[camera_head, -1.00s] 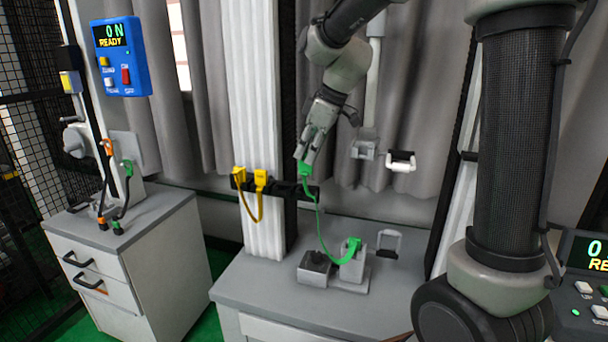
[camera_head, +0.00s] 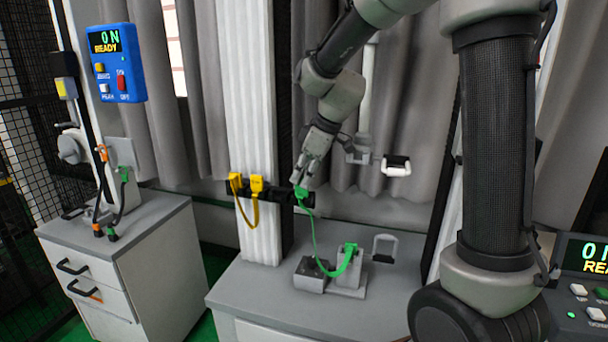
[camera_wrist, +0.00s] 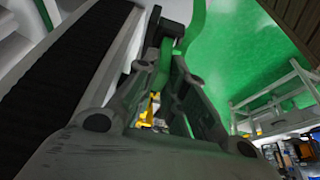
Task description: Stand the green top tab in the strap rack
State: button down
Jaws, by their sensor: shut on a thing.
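My gripper (camera_head: 304,182) is shut on the green top tab (camera_head: 301,192), with its fingers pointing down. The tab is at the right part of the black strap rack (camera_head: 279,192) on the white column and overlaps it in the head view. I cannot tell whether it sits in a slot or just in front. A green strap (camera_head: 318,246) hangs from the tab in a loop to a green lower end (camera_head: 350,249) on a grey block. In the wrist view the green tab (camera_wrist: 165,62) shows between my fingertips, beside a black piece.
Two yellow tabs (camera_head: 257,184) with a yellow strap stand in the rack's left part. A grey bench (camera_head: 240,290) below carries a small dark-topped box (camera_head: 311,275) and the grey block (camera_head: 352,280). A white-framed black handle (camera_head: 396,165) is to the right of my gripper.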

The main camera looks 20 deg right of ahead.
jog(key=c, duration=1.5)
grip_release()
jog(key=shift+s+f, duration=0.25)
jog(key=shift+f, duration=0.2)
jog(key=shift+w+r, duration=0.1)
jog(key=shift+r, duration=0.25)
jog(key=v, duration=1.2)
jog(key=s+d+f+m+t+h, duration=0.1)
jog(key=s+d+m, duration=0.4)
jog(key=s, duration=0.7)
jog(key=s+d+f+m+h, duration=0.2)
jog(key=s+d+m, duration=0.4)
jog(key=s, duration=0.6)
jog(key=shift+f+t+h, duration=0.4)
jog(key=shift+f, duration=0.3)
